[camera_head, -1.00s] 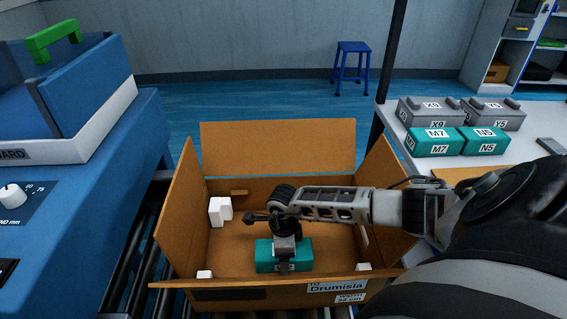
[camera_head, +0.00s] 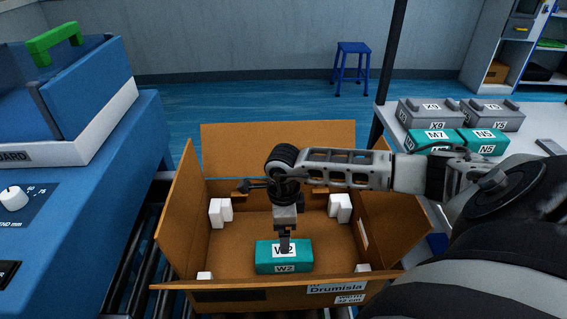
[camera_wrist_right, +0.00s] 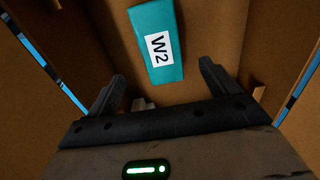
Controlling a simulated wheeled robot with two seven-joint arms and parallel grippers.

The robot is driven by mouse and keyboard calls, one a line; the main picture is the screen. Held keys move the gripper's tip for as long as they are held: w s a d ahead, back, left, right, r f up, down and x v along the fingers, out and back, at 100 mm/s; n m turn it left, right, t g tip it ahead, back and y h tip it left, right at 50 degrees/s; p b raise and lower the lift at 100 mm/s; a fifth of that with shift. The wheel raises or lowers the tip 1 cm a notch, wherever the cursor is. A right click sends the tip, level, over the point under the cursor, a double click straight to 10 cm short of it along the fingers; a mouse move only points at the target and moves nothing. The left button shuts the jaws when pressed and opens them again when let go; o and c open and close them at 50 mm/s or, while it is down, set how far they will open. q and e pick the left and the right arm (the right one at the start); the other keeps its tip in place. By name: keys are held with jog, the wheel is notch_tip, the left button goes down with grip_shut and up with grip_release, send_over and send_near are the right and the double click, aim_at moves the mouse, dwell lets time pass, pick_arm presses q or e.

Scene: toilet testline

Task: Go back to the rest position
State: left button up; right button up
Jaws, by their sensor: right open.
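My right gripper (camera_head: 285,246) comes in from the right and hangs above the inside of an open cardboard box (camera_head: 275,136). In the right wrist view my right gripper (camera_wrist_right: 162,88) shows two spread fingers with nothing between them. A teal block labelled W2 (camera_head: 284,265) lies on the box floor, below the fingers and apart from them. The W2 block also shows in the right wrist view (camera_wrist_right: 150,22), beyond the fingertips. My left gripper is in neither view.
White foam pieces (camera_head: 220,212) stand in the box corners. The box rests on a roller conveyor (camera_head: 140,285). A blue machine (camera_head: 75,200) is at the left. A table at the right holds teal blocks (camera_head: 478,141) and grey blocks (camera_head: 430,112). A blue stool (camera_head: 352,62) stands far back.

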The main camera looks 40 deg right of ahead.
jog(key=shift+r, duration=0.6)
notch_tip(320, 180, down, 13)
jog(key=shift+r+b, duration=0.1)
jog(key=shift+b, duration=0.2)
notch_tip(320, 180, up, 3)
jog(key=shift+f+p, duration=0.15)
jog(key=shift+p, duration=0.2)
jog(key=shift+r, duration=0.7)
